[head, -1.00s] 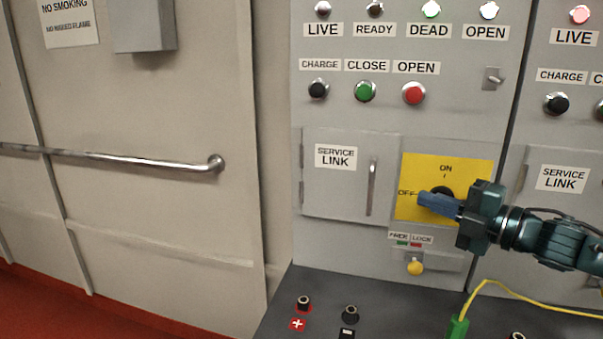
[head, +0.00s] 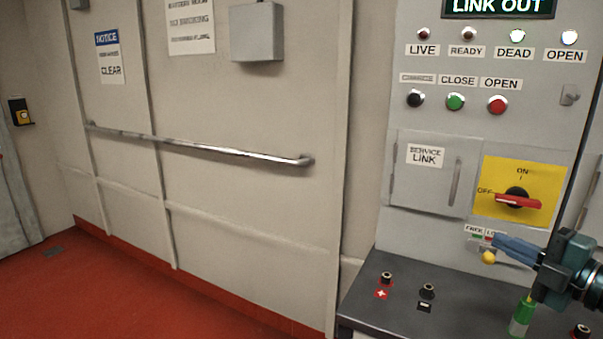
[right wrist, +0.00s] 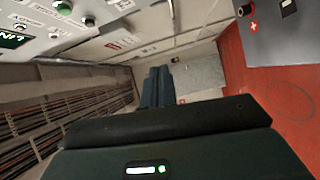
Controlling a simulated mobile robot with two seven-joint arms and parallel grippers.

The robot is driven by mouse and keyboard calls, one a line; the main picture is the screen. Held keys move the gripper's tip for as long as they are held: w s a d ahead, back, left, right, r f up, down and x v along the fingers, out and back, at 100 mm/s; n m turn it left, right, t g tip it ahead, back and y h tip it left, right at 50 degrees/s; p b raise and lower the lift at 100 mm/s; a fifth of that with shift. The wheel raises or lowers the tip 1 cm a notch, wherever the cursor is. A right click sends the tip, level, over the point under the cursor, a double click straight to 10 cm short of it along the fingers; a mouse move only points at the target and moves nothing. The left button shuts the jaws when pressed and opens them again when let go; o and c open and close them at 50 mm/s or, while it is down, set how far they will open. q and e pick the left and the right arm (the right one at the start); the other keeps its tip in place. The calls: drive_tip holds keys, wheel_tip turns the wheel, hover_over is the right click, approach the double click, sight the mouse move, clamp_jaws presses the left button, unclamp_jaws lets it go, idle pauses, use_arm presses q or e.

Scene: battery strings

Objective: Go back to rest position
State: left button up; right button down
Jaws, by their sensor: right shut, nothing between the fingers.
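My right gripper (head: 499,246) is at the lower right of the head view, its blue fingers shut with nothing held. It is in front of the cabinet, below the rotary switch (head: 517,199), and apart from the switch. The red handle of the switch points toward OFF on its yellow plate. In the right wrist view the shut fingers (right wrist: 157,82) point away over the room. My left gripper is not in view.
The cabinet's dark shelf (head: 365,318) carries red and black terminals and a green connector (head: 521,318) close under my right gripper. A yellow knob (head: 488,258) is beside the fingers. A handrail (head: 215,149) runs along the left wall. The red floor (head: 120,300) at left is clear.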

drive_tip(key=s+a+f+m+h+p, duration=0.1)
drive_tip(key=s+a+f+m, duration=0.2)
drive_tip(key=f, duration=0.5)
drive_tip(key=s+f+m+g+h, duration=0.1)
drive_tip(key=s+f+m+h, duration=0.1)
drive_tip(key=f+m, duration=0.4)
drive_tip(key=s+a+f+m+h+p, duration=0.1)
drive_tip(key=s+a+f+m, duration=0.15)
drive_tip(key=f, duration=0.65)
drive_tip(key=s+a+f+m+g+h+p, duration=0.1)
drive_tip(key=s+a+f+m, duration=0.3)
drive_tip(key=s+a, duration=0.2)
drive_tip(key=s+a+f+m+g, duration=0.2)
drive_tip(key=s+a+f+m, duration=0.2)
drive_tip(key=a, duration=0.4)
drive_tip(key=shift+s+f+m+g+h+p, duration=0.35)
drive_tip(key=shift+s+f, duration=0.35)
drive_tip(key=shift+s, duration=0.4)
